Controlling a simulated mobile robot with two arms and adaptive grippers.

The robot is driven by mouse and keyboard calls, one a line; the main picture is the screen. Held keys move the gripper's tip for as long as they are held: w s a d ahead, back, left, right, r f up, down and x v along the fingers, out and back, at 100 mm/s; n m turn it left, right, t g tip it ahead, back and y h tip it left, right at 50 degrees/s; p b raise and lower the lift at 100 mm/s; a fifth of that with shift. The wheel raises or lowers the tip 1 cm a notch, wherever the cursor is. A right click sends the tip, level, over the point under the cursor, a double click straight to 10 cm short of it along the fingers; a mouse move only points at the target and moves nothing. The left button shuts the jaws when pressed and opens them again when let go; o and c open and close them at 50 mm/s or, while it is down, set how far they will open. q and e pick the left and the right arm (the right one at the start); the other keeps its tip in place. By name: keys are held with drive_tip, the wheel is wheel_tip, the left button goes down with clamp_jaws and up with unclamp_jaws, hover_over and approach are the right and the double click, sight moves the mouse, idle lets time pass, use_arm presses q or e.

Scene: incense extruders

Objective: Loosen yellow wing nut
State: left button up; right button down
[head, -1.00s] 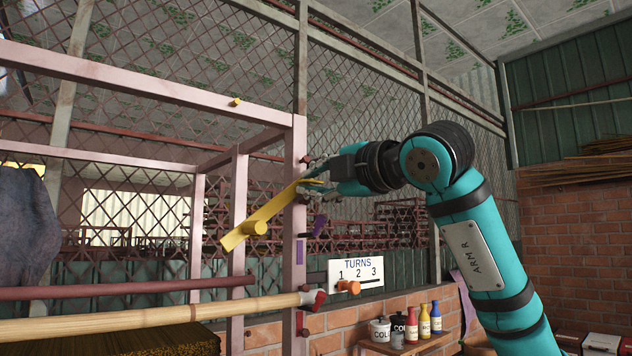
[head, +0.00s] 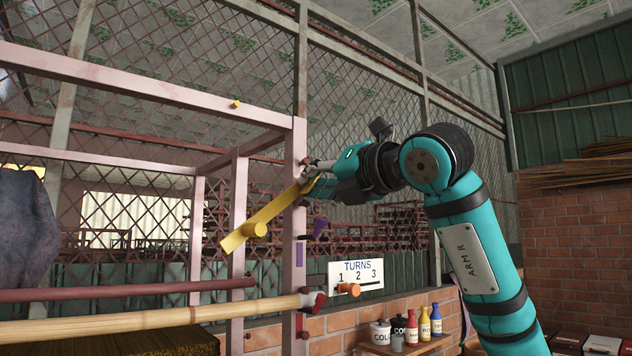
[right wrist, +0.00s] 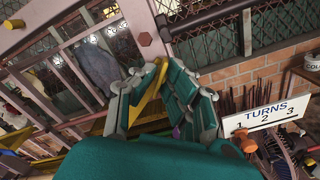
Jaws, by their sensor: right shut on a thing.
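The yellow wing nut (right wrist: 150,92) is between the fingers of my right gripper (head: 312,180), at the pink upright post. The fingers hide most of it. My right gripper is shut on it and also shows in the right wrist view (right wrist: 168,78). A long yellow bar (head: 272,214) with a round yellow knob (head: 255,230) slants down to the left from the same spot. How the bar joins the wing nut is hidden. My left gripper is not in view.
A purple wing nut (head: 319,228) sits below on the post (head: 296,170). An orange one (head: 348,289) is lower, by the TURNS sign (head: 355,274). Bottles (head: 424,322) and pots stand on a small shelf (head: 400,345).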

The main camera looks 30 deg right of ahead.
drive_tip(key=n, duration=0.4)
drive_tip(key=shift+n+p, duration=0.3)
drive_tip(key=shift+p, duration=0.1)
drive_tip(key=n+p, duration=0.1)
drive_tip(key=n, duration=0.3)
drive_tip(key=shift+f, duration=0.1)
drive_tip(key=shift+n, duration=0.4)
drive_tip(key=c, duration=1.4)
unclamp_jaws()
drive_tip(key=shift+w, duration=0.1)
drive_tip(key=s, duration=1.2)
drive_tip(key=shift+d, duration=0.45)
